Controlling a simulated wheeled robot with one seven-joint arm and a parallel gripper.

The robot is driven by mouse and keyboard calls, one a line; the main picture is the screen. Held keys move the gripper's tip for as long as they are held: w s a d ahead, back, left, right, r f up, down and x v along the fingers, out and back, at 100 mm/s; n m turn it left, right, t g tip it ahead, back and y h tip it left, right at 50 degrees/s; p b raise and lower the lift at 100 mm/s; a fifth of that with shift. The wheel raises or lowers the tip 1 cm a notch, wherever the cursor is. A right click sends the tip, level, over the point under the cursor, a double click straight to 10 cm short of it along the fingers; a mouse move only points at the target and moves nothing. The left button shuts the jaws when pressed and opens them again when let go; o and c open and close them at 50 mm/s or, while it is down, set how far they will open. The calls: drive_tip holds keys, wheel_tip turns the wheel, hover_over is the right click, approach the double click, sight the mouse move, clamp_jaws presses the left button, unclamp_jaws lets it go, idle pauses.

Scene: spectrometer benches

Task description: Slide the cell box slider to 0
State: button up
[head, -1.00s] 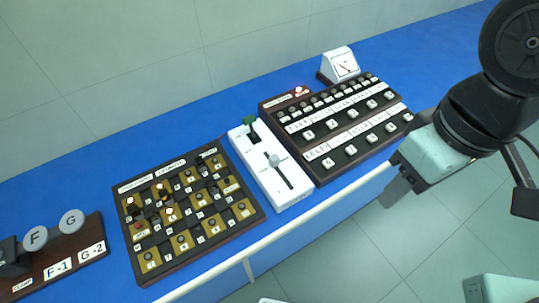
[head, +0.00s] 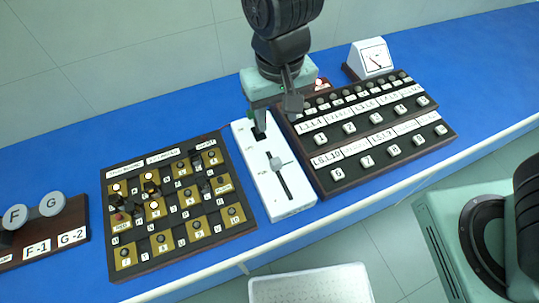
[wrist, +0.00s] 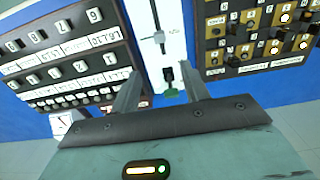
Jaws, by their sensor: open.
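The white slider box (head: 296,205) stands on the blue bench between two dark panels. Its grey slider knob (head: 277,163) sits partway along a dark slot; it also shows in the wrist view (wrist: 159,37). A green-topped knob sits at the box's far end, partly hidden by my gripper in the head view, and shows clearly in the wrist view (wrist: 171,93). My gripper (head: 277,112) is open over the far end of the box. In the wrist view its fingers lie either side of the green knob. I cannot tell whether they touch it. The scale markings are too small to read.
A panel with lit lamps and brass-coloured squares (head: 184,250) stands close on the left. A key panel (head: 345,180) stands close on the right, with a white meter (head: 371,58) behind it. Round F and G knobs (head: 52,205) are at far left.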

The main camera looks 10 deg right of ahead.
sight(276, 162)
wheel_tip(276, 162, down, 17)
drive_tip(key=shift+p, duration=0.75)
clamp_jaws()
drive_tip(key=shift+s, duration=0.15)
